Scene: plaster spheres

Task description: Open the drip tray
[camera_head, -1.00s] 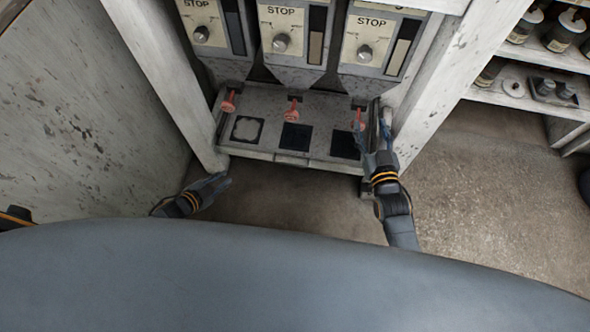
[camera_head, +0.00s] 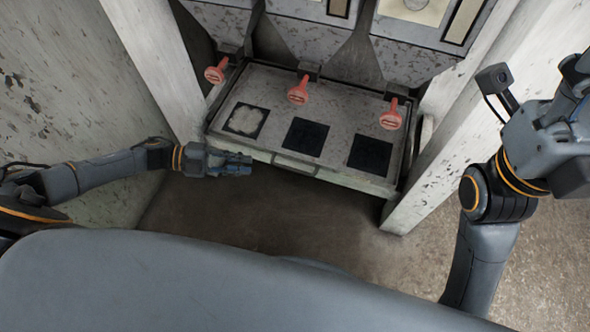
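The drip tray (camera_head: 275,108) is a grey, speckled slab with three dark square insets under the dispensers, the left one with a pale patch. A small handle lip (camera_head: 296,163) sits at the middle of its front edge. I cannot tell if the tray is pulled out at all. My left gripper (camera_head: 243,165) is just in front of the tray's left front edge, left of the handle, pointing right and holding nothing visible. Its fingers look close together, but their gap is unclear. My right gripper (camera_head: 580,75) is at the right edge, away from the tray, with its fingertips cut off or hidden.
Three red taps, left (camera_head: 216,71), middle (camera_head: 298,91) and right (camera_head: 391,116), hang over the tray's rear. White posts, left (camera_head: 160,65) and right (camera_head: 480,130), flank it. Floor (camera_head: 270,215) is clear below the front edge.

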